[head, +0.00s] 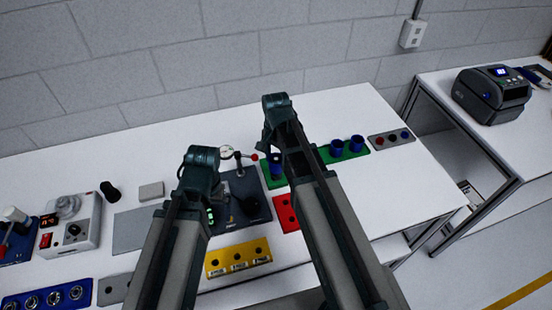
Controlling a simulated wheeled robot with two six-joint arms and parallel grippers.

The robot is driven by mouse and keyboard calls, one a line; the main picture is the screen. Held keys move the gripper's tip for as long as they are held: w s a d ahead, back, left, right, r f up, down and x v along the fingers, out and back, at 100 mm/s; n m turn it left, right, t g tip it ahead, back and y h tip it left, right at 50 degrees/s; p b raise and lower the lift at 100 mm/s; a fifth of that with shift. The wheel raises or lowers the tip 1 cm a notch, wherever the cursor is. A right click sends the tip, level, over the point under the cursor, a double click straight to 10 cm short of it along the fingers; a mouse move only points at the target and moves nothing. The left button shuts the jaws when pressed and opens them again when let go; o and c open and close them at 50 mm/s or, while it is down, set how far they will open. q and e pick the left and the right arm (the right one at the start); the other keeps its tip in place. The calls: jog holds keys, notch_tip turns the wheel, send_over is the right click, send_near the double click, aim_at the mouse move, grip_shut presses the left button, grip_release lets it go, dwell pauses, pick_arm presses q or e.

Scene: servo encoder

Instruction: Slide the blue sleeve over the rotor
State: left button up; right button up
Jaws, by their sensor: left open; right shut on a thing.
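Blue sleeves (356,143) stand upright in a green rack (327,156) near the back of the table. Another blue piece (276,158) shows beside my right gripper (271,148), over the left part of the green rack. My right gripper is shut on this blue sleeve; its fingers are mostly hidden by my arm. My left gripper (207,196) is open, over the left side of a dark fixture plate (236,188); its fingertips are largely hidden. A dark round part (249,206) sits on this plate; I cannot tell whether it is the rotor.
A yellow block (238,257) with holes lies in front of the plate, a red block (286,213) to its right. A grey holder (391,139) stands at the right. A white device (70,228) and a blue tray (47,296) are at the left. The table's right end is clear.

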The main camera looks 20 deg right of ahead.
pick_arm(q)
jog(key=shift+f+b, duration=0.5)
jog(key=shift+f, duration=0.15)
pick_arm(e)
jog(key=shift+f, duration=0.65)
jog(key=o, duration=1.4)
pick_arm(q)
jog(key=shift+r, duration=0.1)
pick_arm(e)
jog(key=shift+r, duration=0.1)
pick_arm(q)
notch_tip(320, 180, up, 14)
jog(key=p, duration=1.4)
jog(key=shift+r, duration=0.15)
pick_arm(e)
notch_tip(320, 180, up, 14)
jog(key=shift+r, duration=0.15)
jog(key=shift+f, duration=0.2)
